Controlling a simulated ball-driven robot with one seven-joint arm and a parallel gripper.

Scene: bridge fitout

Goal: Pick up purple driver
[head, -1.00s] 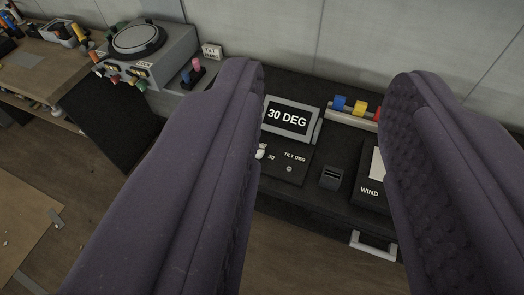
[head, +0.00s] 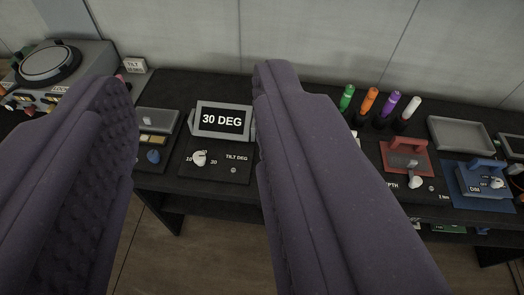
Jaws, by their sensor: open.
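The purple driver (head: 388,108) stands upright in a dark holder at the back of the bench, right of my gripper. A green driver (head: 347,97) and an orange driver (head: 369,101) stand to its left, and a white driver (head: 408,112) to its right. My gripper (head: 188,85) is open and empty, with its two dark padded fingers spread wide in the foreground. The tilt display reading 30 DEG shows between the fingers. The right finger stands between that display and the drivers and hides part of the bench.
The tilt panel (head: 215,166) with a white knob lies on the dark bench. A red-handled panel (head: 405,157), a blue panel (head: 482,183) and a grey tray (head: 461,136) are at the right. A round-topped console (head: 52,68) stands at the left. The wall is close behind.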

